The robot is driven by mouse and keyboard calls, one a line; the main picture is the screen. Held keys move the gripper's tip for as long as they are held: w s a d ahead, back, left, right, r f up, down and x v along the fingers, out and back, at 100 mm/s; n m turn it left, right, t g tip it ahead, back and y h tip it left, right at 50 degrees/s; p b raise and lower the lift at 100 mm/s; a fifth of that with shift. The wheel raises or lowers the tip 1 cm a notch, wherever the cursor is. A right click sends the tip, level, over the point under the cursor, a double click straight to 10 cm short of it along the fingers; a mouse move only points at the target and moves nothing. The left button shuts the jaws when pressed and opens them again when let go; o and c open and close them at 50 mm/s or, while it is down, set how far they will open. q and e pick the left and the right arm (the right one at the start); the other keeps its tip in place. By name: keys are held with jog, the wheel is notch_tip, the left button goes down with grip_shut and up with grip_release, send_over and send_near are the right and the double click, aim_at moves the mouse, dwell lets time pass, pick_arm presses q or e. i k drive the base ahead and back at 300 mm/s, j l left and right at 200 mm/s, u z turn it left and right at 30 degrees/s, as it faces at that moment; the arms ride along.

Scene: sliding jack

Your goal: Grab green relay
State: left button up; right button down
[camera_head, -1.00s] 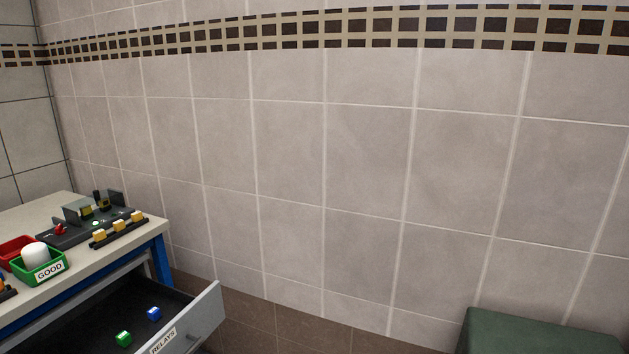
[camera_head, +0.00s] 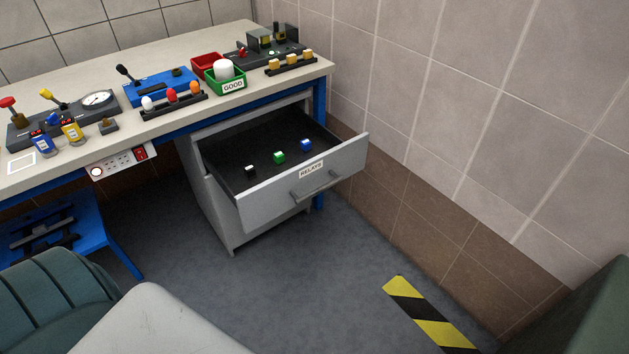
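The drawer's dark floor around the relays is bare. The drawer is pulled out from a grey cabinet under the workbench. Neither of my grippers is in view.
The workbench (camera_head: 210,46) carries a green "GOOD" bin (camera_head: 226,86), a red bin (camera_head: 206,65) and several devices. A blue stool (camera_head: 62,232) stands at left, a green chair (camera_head: 57,305) at lower left. Grey floor (camera_head: 290,270) before the drawer is clear. A tiled wall stands at right.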

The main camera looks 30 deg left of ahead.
aim_at(278, 156)
jog(key=u, duration=1.2)
